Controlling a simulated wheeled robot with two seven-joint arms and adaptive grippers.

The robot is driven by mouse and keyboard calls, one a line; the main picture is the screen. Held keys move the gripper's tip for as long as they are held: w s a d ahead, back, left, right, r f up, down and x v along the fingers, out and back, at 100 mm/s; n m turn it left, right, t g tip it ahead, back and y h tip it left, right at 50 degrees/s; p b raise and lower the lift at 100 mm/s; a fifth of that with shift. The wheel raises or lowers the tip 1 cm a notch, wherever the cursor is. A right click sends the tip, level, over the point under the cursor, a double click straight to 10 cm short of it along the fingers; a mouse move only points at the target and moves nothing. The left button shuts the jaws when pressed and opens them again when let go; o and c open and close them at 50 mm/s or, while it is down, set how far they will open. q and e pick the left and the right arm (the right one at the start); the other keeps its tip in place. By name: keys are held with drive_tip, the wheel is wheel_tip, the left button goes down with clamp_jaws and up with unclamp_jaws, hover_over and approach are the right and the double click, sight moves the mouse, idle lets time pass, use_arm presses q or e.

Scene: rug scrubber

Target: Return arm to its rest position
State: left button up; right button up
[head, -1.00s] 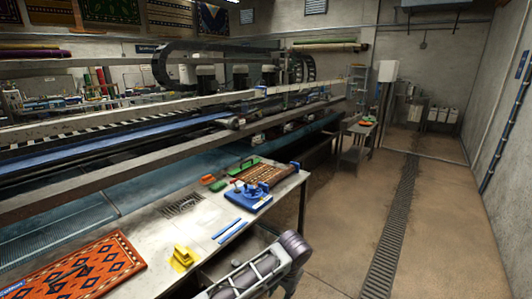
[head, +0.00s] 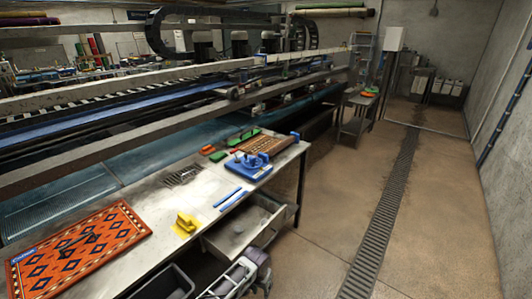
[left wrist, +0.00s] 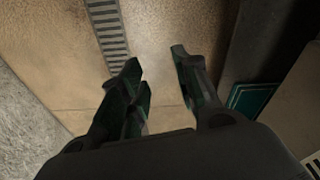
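My left gripper (left wrist: 156,62) shows in the left wrist view. In the head view, a grey part of my arm (head: 240,277) shows at the bottom edge, low beside the front of the steel table (head: 150,222). The fingers cannot be made out there. My right gripper is in neither view.
An open drawer (head: 243,228) juts from the table's front, close to my arm. A dark bin (head: 162,283) stands below. The table holds an orange rug (head: 78,248), a yellow tool (head: 186,223) and a blue tool (head: 248,166). Floor with a drain grate (head: 385,218) is clear at right.

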use_arm(q)
drive_tip(key=s+a+f+n, duration=0.1)
drive_tip(key=s+a+f, duration=0.6)
drive_tip(key=f, duration=0.4)
drive_tip(key=s+a+f+n, duration=0.1)
drive_tip(key=s+a+f, duration=0.5)
drive_tip(key=s+f, duration=0.4)
drive_tip(key=s+a+f, duration=0.4)
drive_tip(key=s, duration=0.5)
drive_tip(key=s+a+f, duration=0.4)
drive_tip(key=s, duration=0.6)
drive_tip(key=s+a+f, duration=0.4)
drive_tip(key=s, duration=0.5)
drive_tip(key=shift+s+n+y, duration=0.3)
drive_tip(key=shift+s+y, duration=0.1)
